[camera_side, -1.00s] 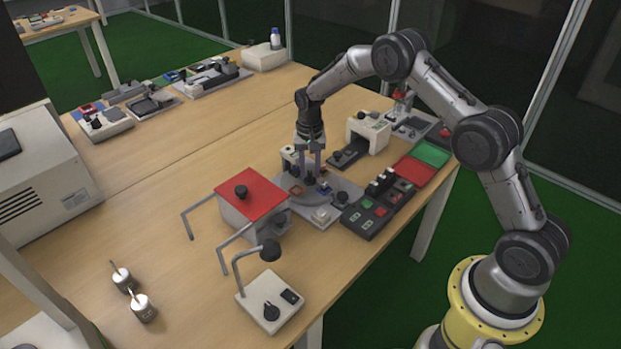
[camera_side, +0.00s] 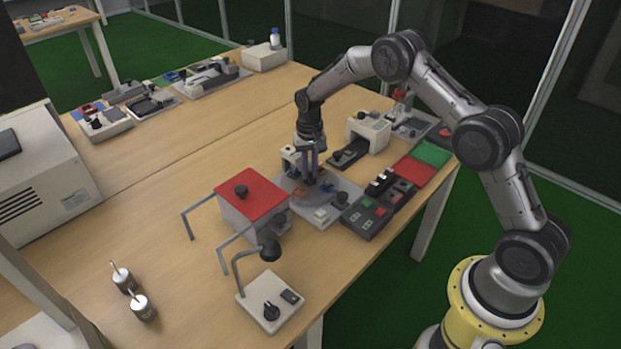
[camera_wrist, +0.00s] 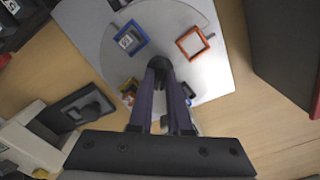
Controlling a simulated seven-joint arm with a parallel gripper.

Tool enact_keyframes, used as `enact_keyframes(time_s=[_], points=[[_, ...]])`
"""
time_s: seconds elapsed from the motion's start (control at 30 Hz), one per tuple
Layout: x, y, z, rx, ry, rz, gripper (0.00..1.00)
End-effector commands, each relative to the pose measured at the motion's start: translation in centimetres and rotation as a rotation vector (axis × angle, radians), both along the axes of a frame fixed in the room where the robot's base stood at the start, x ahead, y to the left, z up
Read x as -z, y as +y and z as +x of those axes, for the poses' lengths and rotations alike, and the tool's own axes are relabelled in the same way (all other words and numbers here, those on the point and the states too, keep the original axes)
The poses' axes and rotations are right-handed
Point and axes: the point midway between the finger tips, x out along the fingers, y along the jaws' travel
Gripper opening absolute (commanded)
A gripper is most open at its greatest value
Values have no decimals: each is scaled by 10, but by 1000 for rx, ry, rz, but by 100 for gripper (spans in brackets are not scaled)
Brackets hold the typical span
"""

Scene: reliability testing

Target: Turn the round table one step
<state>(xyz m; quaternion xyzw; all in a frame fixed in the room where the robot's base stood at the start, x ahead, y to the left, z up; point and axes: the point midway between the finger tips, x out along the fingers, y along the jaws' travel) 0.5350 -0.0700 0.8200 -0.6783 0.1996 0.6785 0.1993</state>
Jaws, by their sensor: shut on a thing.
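The round table (camera_wrist: 185,72) is a grey disc on a light base plate, and it also shows in the side view (camera_side: 297,191). Around its face are a blue square frame (camera_wrist: 131,38), an orange square frame (camera_wrist: 193,42) and other small coloured parts, partly hidden by my fingers. My gripper (camera_wrist: 160,70) points down over the disc; it also shows in the side view (camera_side: 310,180). Its two fingers are shut on the dark central knob (camera_wrist: 160,64) of the round table, whose top shows between the fingertips.
A box with a red lid (camera_side: 252,194) stands close to the left of the round table. A dark button panel (camera_side: 370,215) is close on the right, and a white machine (camera_side: 369,133) stands behind. A lamp stand (camera_side: 270,300) is in front. The table's left middle is clear.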

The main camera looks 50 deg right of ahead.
Motion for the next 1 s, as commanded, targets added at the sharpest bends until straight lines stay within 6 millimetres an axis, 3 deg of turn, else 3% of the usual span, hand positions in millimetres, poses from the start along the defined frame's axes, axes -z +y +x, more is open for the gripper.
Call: enact_keyframes(time_s=[1.0], points=[[-1, 3, 1, -683, -3, 2, 0]])
